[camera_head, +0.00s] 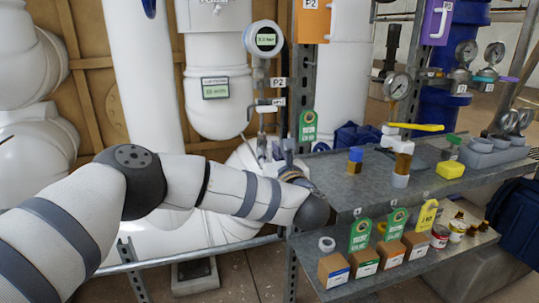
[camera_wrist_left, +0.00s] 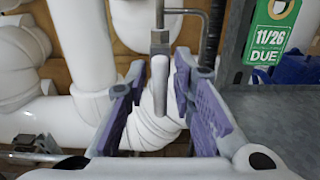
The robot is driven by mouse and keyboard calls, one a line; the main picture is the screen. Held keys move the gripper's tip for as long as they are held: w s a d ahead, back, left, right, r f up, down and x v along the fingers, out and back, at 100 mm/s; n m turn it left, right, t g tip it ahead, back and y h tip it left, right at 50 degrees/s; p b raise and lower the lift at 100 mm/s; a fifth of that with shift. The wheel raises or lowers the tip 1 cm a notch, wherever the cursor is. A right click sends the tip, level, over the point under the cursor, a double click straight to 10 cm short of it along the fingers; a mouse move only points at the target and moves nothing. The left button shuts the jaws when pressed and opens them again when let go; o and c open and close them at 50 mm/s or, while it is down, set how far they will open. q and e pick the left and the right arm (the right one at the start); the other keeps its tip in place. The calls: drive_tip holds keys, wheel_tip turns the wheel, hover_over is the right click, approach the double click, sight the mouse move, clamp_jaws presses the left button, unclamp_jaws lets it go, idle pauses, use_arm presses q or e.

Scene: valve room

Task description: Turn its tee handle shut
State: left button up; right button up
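The small steel valve under the P2 gauge shows in the head view, with a pale crosswise handle (camera_head: 265,108) on its line. In the left wrist view a steel stem and nut (camera_wrist_left: 160,42) come down from the top, and a pale grey bar (camera_wrist_left: 160,88) hangs below them. I cannot tell for sure whether this bar is the tee handle. My left gripper (camera_wrist_left: 162,105) is open, its purple pads on both sides of the bar with gaps showing. In the head view the left gripper (camera_head: 284,158) is below the valve, partly hidden by my wrist. My right gripper is not in view.
A digital gauge (camera_head: 265,40) sits above the valve. A metal post (camera_head: 304,100) and a grey shelf (camera_head: 335,195) stand close on the right, with a green tag (camera_head: 307,125). Large white pipes (camera_head: 140,80) fill the back left. A yellow-handled valve (camera_head: 415,127) stands on the shelf.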

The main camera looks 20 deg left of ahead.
use_arm(q)
clamp_jaws()
drive_tip(key=shift+m, duration=0.3)
drive_tip(key=m, duration=0.3)
drive_tip(key=shift+d+m+p, duration=0.1)
drive_tip(key=shift+m+p, duration=0.2)
drive_tip(key=shift+p, duration=0.05)
drive_tip(key=m, duration=0.4)
drive_tip(key=shift+w+d+m+p, duration=0.1)
drive_tip(key=shift+m+p, duration=0.2)
drive_tip(key=shift+d+f+m+p, duration=0.1)
drive_tip(key=shift+f+m+p, duration=0.1)
drive_tip(key=shift+m, duration=2.05)
drive_tip(key=shift+f+m+p, duration=0.1)
drive_tip(key=shift+f+m, duration=0.05)
drive_tip(key=shift+m, duration=2.1)
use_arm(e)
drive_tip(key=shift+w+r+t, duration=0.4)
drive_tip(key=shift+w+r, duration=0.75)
use_arm(q)
drive_tip(key=shift+o, duration=2.2)
unclamp_jaws()
